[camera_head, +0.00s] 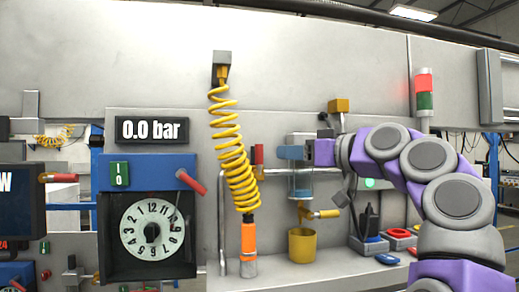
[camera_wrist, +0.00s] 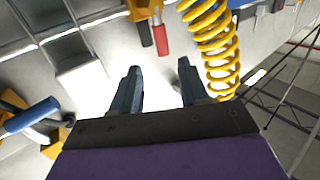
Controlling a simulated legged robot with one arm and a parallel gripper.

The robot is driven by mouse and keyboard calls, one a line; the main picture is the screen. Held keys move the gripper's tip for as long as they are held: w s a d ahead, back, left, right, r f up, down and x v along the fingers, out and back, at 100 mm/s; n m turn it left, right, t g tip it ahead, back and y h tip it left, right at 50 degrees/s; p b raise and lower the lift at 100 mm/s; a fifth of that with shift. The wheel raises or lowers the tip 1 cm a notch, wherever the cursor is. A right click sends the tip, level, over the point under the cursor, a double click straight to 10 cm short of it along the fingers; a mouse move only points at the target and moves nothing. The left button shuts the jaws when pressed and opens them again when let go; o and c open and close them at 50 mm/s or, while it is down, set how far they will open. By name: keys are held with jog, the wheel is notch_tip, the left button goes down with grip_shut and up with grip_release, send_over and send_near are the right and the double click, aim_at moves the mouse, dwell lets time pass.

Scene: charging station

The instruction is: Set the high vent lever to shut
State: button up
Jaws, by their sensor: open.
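No label naming the high vent lever is readable. The lever straight ahead of my gripper (camera_head: 283,153) has a red handle (camera_head: 258,154) and stands upright near the top of a pipe, just right of the yellow coil. In the wrist view, this red handle (camera_wrist: 162,39) shows beyond the gap between my fingers, with a dark bar beside it and a yellow body at its base. My gripper also shows in the wrist view (camera_wrist: 158,68); its fingers are apart and empty, short of the handle. Another lever with a blue handle (camera_wrist: 33,115) is at the left there.
The yellow coiled hose (camera_head: 232,150) hangs close left of the red handle and also shows in the wrist view (camera_wrist: 212,45). A clear cylinder (camera_head: 301,183) and a yellow cup (camera_head: 302,245) are below my gripper. A yellow block (camera_head: 339,105) is above.

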aim_at(262, 152)
jog(key=p+x, duration=0.4)
jog(key=x, duration=0.7)
jog(key=shift+a, duration=0.1)
jog(key=shift+s, duration=0.1)
jog(key=shift+c, duration=0.2)
grip_shut()
